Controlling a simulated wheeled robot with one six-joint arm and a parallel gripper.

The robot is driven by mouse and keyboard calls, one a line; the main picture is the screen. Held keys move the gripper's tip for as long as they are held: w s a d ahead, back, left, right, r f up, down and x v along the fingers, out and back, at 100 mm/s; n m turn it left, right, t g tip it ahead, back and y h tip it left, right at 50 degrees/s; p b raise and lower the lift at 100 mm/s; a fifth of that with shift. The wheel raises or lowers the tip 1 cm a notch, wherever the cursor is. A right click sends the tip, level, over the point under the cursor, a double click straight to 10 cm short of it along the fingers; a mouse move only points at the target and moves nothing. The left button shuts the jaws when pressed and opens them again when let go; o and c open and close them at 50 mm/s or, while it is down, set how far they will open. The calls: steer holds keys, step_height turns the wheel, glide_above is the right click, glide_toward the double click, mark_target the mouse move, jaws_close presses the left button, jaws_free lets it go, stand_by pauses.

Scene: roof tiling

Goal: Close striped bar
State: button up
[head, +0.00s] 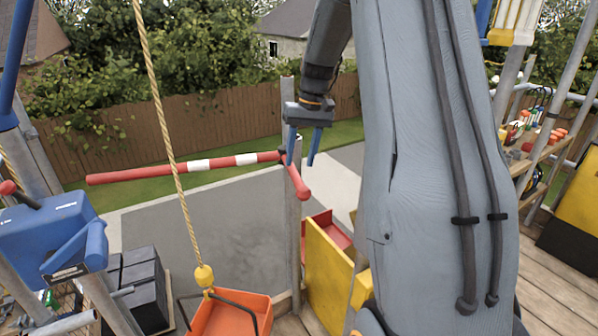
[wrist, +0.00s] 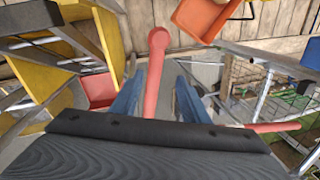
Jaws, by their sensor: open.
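The striped bar (head: 219,162) is red with white bands. In the head view its long arm reaches left from a grey post (head: 293,225), sloping slightly down to its outer end. A short red end sticks out toward me, just right of the post. My gripper (head: 301,160) points down at the post top, its blue fingers apart. In the wrist view the short red end of the bar (wrist: 157,60) runs between the open fingers (wrist: 160,90), with no clear grip on it. Part of the long arm shows at right, partly hidden by my gripper body.
An orange tray (head: 232,316) hangs on a yellow rope (head: 172,140) left of the post. A yellow panel (head: 328,275) and red bin (head: 330,229) stand right of it. A blue machine (head: 55,240) and dark stacked blocks (head: 140,287) are at left.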

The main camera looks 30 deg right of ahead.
mark_target(298, 177)
steer(key=shift+w+f+p, duration=0.25)
steer(key=shift+f+p, duration=0.25)
steer(key=shift+f, duration=0.65)
steer(key=shift+w+f+p, duration=0.2)
steer(key=shift+f+p, duration=0.25)
steer(key=shift+f, duration=0.75)
steer(key=shift+w+f+p, duration=0.25)
steer(key=shift+f+p, duration=0.25)
steer(key=shift+f, duration=0.65)
steer(key=shift+c, duration=0.3)
jaws_close()
